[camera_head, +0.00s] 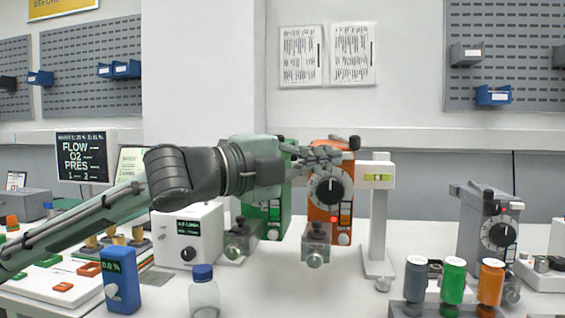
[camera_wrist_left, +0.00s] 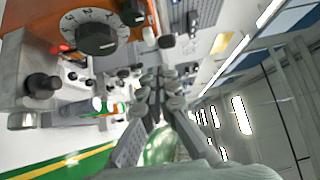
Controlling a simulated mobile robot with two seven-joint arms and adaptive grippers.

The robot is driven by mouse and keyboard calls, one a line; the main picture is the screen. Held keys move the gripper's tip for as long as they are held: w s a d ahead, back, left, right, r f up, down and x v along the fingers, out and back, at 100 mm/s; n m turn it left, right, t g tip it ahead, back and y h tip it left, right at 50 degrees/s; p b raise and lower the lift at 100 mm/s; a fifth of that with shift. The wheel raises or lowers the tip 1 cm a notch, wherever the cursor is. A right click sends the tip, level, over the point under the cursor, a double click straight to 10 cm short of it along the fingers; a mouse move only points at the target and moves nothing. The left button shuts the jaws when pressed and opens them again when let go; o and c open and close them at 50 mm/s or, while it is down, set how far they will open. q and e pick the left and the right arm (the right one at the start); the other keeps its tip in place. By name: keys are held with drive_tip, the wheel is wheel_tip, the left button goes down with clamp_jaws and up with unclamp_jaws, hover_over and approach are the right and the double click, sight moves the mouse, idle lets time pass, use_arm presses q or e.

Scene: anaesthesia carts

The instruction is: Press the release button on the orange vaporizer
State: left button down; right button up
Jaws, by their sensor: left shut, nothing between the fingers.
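The orange vaporizer (camera_head: 317,213) stands upright on the bench in the middle of the head view, with a black dial (camera_head: 330,189) on its front. A small red light shows below the dial. In the left wrist view its orange body (camera_wrist_left: 60,12) and dial (camera_wrist_left: 97,36) fill the upper left. My left gripper (camera_head: 328,156) is shut and empty, its fingertips in front of the vaporizer's upper part, just above the dial. The fingers also show in the left wrist view (camera_wrist_left: 163,88). I cannot tell whether they touch the vaporizer. My right gripper is not in view.
A green vaporizer (camera_head: 272,218) stands close on the left, partly behind my left arm. A white stand (camera_head: 379,225) is close on the right. A grey vaporizer (camera_head: 484,240) and several coloured bottles (camera_head: 453,283) are farther right. A blue-capped bottle (camera_head: 204,295) stands in front.

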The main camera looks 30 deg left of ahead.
use_arm(q)
drive_tip(key=b+v, duration=0.1)
drive_tip(key=v, duration=0.6)
drive_tip(key=shift+a+f+b, duration=0.2)
drive_tip(key=shift+b, duration=0.15)
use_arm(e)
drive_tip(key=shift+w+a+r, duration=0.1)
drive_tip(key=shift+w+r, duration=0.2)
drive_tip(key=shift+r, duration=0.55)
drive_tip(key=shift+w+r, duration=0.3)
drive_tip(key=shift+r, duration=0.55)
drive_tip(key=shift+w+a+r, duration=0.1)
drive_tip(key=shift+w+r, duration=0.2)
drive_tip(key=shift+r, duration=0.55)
use_arm(q)
drive_tip(key=shift+s, duration=0.1)
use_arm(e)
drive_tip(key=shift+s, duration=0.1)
